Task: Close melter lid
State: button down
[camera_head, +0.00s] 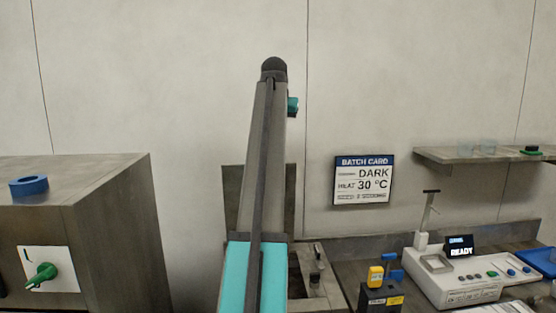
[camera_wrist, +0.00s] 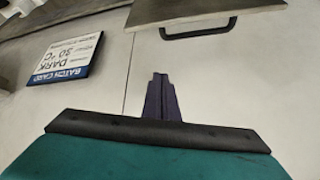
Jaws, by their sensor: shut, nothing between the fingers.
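The melter lid (camera_head: 231,197) stands raised and upright as a grey panel against the wall, with my arm covering its middle in the head view. In the wrist view the lid (camera_wrist: 150,14) is at the top edge, partly cut off, with a black bar handle (camera_wrist: 200,33). The melter's grey top (camera_head: 327,284) shows low beside my arm; the rest is hidden. My gripper (camera_wrist: 163,80) is shut and empty, with the wall behind it. Its tips point toward the lid and appear apart from the handle. The head view does not show the fingers clearly.
A steel cabinet (camera_head: 110,210) with a green knob and blue ring stands at left. At right are a white READY instrument (camera_head: 455,285), a small black box with a yellow item (camera_head: 375,277), and a wall shelf (camera_head: 480,156). A batch card (camera_head: 363,180) hangs on the wall.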

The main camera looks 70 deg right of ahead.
jog(key=shift+w+f, duration=0.15)
jog(key=shift+w, duration=0.15)
jog(key=shift+w+d+f+p, duration=0.2)
jog(key=shift+f+p, duration=0.65)
jog(key=shift+f, duration=0.65)
jog(key=shift+w+d+f+p, duration=0.1)
jog(key=shift+d+f+p, duration=0.2)
jog(key=shift+f+p, duration=0.9)
jog(key=shift+w+d+f+p, duration=0.2)
jog(key=shift+f+p, duration=0.35)
jog(key=shift+f, duration=1.25)
